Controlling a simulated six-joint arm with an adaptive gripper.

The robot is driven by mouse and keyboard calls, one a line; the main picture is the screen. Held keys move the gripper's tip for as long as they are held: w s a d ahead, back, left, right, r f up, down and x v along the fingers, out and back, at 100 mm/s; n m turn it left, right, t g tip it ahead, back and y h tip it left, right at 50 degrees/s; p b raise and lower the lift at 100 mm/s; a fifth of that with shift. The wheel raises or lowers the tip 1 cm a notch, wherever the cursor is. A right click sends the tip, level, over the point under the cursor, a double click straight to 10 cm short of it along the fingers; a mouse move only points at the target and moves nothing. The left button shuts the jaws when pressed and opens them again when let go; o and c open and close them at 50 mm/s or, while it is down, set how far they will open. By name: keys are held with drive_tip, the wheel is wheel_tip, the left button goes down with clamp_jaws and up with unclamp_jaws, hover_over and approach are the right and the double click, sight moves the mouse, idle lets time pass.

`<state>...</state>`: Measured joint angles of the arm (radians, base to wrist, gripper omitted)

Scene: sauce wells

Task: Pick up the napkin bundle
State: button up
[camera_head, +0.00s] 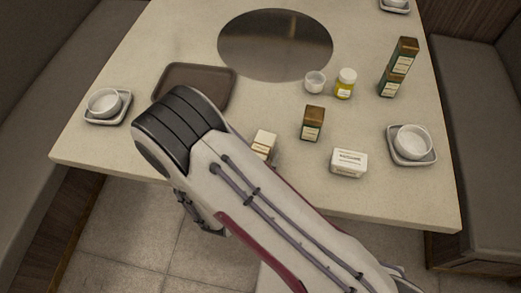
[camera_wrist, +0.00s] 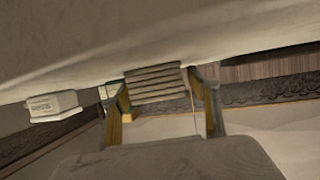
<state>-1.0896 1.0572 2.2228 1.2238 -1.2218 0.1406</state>
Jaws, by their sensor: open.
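In the wrist view a tan block of stacked, folded-looking layers (camera_wrist: 152,78) shows between my two fingers; it looks like the napkin bundle, seen edge-on. My gripper (camera_wrist: 160,92) is open, with one finger on each side of this block. I cannot tell whether the fingers touch it. In the head view my arm covers the gripper, and no bundle can be made out for certain there. A small cream block with a label (camera_head: 264,142) shows partly behind my arm near the table's front edge.
A white labelled box (camera_head: 349,162) stands right of my arm; a white box also shows in the wrist view (camera_wrist: 53,106). A brown-topped box (camera_head: 312,124), yellow jar (camera_head: 345,84), small cup (camera_head: 315,82), brown tray (camera_head: 215,76) and bowls on saucers stand around the table (camera_head: 185,40).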

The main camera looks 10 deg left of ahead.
sight(259, 152)
drive_tip(key=shift+w+f, duration=0.1)
drive_tip(key=shift+w, duration=0.05)
idle(0.4)
drive_tip(key=c, duration=1.2)
drive_tip(key=shift+r, duration=0.2)
drive_tip(key=shift+r, duration=4.85)
